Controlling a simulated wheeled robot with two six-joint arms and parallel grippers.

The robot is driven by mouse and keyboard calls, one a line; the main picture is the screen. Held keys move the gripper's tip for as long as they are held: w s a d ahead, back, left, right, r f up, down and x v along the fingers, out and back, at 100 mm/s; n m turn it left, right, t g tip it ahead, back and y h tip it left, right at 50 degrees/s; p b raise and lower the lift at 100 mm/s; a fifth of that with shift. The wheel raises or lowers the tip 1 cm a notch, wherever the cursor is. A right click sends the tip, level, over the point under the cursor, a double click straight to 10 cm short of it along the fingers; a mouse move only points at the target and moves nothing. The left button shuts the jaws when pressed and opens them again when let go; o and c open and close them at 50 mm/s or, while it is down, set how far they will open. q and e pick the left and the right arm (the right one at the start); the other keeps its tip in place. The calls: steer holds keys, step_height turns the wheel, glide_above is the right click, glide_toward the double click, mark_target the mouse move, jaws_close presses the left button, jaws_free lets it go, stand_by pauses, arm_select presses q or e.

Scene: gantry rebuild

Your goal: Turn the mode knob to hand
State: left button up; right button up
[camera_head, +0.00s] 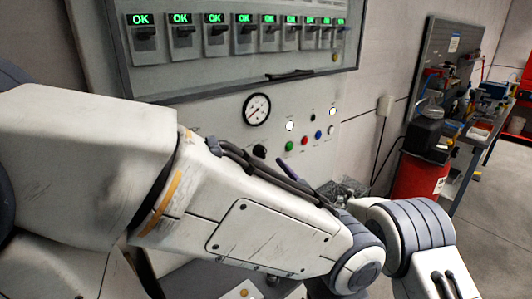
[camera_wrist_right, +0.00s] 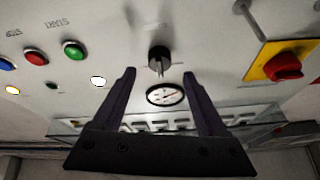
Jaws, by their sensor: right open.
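The black mode knob (camera_wrist_right: 159,57) sits on the grey panel in the right wrist view, beyond and between my fingertips. Its pale pointer mark runs toward the gauge; the lettering around it is too blurred to read. In the head view the knob (camera_head: 260,151) shows just above an arm link. My right gripper (camera_wrist_right: 159,75) is open and empty, its two dark fingers apart and not visibly touching the knob. In the head view only one dark purple finger of the right gripper (camera_head: 285,163) shows, right of the knob; the rest is hidden behind the arm. My left gripper is not in view.
A round gauge (camera_head: 257,108) is next to the knob. Green, red and blue buttons (camera_head: 304,140) and lit lamps sit to its right. A red rotary switch on a yellow plate (camera_wrist_right: 285,66) stands out from the panel. A breaker window (camera_head: 235,50) is above; a workbench (camera_head: 470,140) stands right.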

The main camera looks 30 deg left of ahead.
mark_target(261, 152)
steer(key=shift+p+x, duration=0.6)
steer(key=shift+x, duration=1.65)
steer(key=shift+f, duration=0.1)
jaws_close()
